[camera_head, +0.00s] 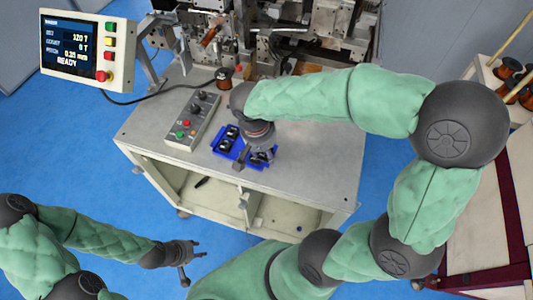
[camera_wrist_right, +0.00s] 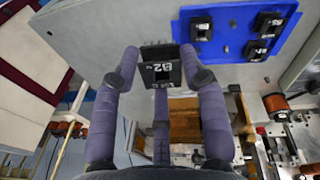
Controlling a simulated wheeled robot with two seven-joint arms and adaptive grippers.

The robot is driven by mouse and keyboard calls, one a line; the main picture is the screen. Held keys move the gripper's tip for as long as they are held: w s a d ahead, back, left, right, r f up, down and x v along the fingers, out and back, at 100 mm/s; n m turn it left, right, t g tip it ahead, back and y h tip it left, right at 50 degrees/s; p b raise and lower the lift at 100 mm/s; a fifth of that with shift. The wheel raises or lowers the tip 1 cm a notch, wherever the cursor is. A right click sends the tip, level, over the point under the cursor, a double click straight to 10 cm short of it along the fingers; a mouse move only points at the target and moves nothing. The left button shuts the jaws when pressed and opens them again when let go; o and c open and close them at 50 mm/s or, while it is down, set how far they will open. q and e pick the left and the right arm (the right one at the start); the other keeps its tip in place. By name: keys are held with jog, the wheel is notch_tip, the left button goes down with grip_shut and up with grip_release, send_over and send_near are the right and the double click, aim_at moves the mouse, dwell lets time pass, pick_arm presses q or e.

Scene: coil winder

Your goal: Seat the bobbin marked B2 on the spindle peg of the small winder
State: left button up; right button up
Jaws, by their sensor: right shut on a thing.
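The black bobbin marked B2 (camera_wrist_right: 160,68) is between the fingertips of my right gripper (camera_wrist_right: 162,72) in the right wrist view, its label facing the camera. The gripper is shut on it, beside the blue tray (camera_wrist_right: 232,38) and over the grey bench top. In the head view my right gripper (camera_head: 260,148) is at the tray's right end, pointing down and partly hiding it. The winder machinery (camera_head: 285,45) stands at the back of the bench; I cannot make out its spindle peg. My left gripper (camera_head: 188,262) is open and empty, low in front of the bench.
The tray holds other black bobbins (camera_wrist_right: 268,22). A control box (camera_head: 192,120) with knobs and buttons sits left of the tray. A copper-wound spool (camera_head: 223,77) stands behind it. A display panel (camera_head: 75,48) reads READY. The bench's front right top (camera_head: 320,170) is clear.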

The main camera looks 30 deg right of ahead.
jog(key=w+d+r+p, duration=0.3)
jog(key=w+p, duration=0.1)
jog(key=w, duration=0.5)
jog(key=w+d+r+p, duration=0.2)
jog(key=w+d+p, duration=0.15)
jog(key=w, duration=0.45)
jog(key=shift+n+t, duration=0.4)
jog(key=shift+n, duration=0.2)
jog(key=w+d+f+p, duration=0.1)
jog(key=w+d+p, duration=0.1)
jog(key=w+d, duration=0.2)
jog(key=w+d+f+p, duration=0.1)
jog(key=w+d+p, duration=0.2)
jog(key=w+d, duration=0.2)
jog(key=w+d+f+p, duration=0.1)
jog(key=w+d+p, duration=0.2)
jog(key=w+d, duration=0.1)
jog(key=shift+w+d, duration=0.15)
jog(key=shift+w, duration=0.15)
jog(key=shift+f+b, duration=0.75)
jog(key=shift+f, duration=1.7)
jog(key=shift+f+b, duration=0.9)
jog(key=shift+f, duration=0.2)
